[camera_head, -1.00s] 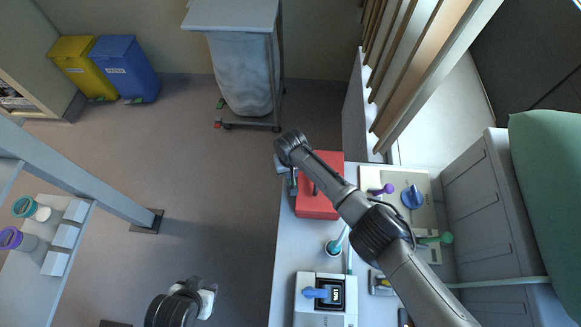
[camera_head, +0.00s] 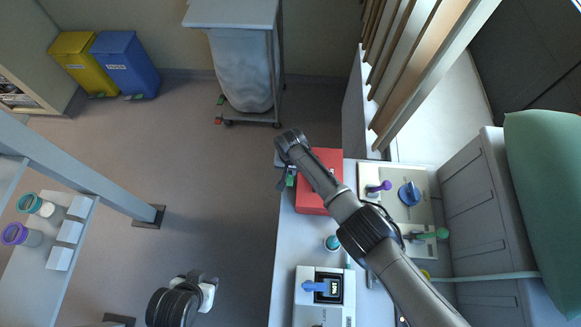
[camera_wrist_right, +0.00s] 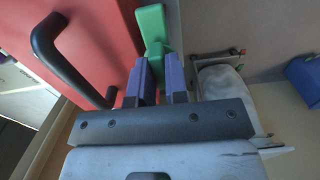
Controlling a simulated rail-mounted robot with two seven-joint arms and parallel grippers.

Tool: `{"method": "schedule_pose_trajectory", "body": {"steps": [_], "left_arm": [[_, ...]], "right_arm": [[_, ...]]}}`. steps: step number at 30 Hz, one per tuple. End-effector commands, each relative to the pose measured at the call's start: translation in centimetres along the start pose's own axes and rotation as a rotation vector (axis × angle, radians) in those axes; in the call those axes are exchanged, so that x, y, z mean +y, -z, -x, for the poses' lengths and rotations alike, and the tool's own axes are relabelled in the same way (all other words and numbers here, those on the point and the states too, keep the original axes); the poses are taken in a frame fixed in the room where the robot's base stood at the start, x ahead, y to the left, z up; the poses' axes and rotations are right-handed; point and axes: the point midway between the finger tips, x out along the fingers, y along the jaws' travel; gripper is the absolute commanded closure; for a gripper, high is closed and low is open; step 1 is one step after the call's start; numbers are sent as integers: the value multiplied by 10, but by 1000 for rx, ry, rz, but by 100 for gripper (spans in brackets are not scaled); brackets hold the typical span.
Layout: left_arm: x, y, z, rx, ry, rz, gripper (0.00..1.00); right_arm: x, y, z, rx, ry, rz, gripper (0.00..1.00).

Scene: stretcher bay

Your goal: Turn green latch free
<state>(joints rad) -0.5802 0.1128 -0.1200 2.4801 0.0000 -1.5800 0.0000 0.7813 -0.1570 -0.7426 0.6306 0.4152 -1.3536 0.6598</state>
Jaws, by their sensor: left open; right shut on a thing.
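The green latch (camera_wrist_right: 152,42) stands at the edge of the red case (camera_wrist_right: 95,40) in the right wrist view. My right gripper (camera_wrist_right: 160,75) is shut on the latch, with a blue-grey finger on each side. In the head view the red case (camera_head: 312,205) lies on the counter, partly under my right arm. A bit of the green latch (camera_head: 291,180) shows beside my right gripper (camera_head: 284,179) at the case's left edge. My left gripper (camera_head: 209,289) is open and empty over the floor, far from the case.
The case's black handle (camera_wrist_right: 70,60) is close left of my right gripper. On the counter (camera_head: 285,270) are a device with a screen (camera_head: 328,290) and a panel with a blue knob (camera_head: 409,194). A wheeled bag trolley (camera_head: 240,70) stands beyond. The middle floor is clear.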

Motion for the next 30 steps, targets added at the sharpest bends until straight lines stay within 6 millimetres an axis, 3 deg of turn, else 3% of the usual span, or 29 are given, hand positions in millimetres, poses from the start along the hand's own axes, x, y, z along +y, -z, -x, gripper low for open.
{"method": "schedule_pose_trajectory", "body": {"steps": [6,7,15,23,30], "left_arm": [[0,0,0,0,-1,1,57],[0,0,0,0,-1,1,57],[-2,0,0,-1,4,-6,57],[-4,0,1,-2,10,-12,57],[-4,2,10,-2,9,-11,57]], "right_arm": [[0,1,1,1,2,-4,100],[0,1,1,1,2,-4,85],[0,0,0,0,1,-2,61],[0,0,2,0,1,-1,61],[0,1,30,2,4,0,61]]}}
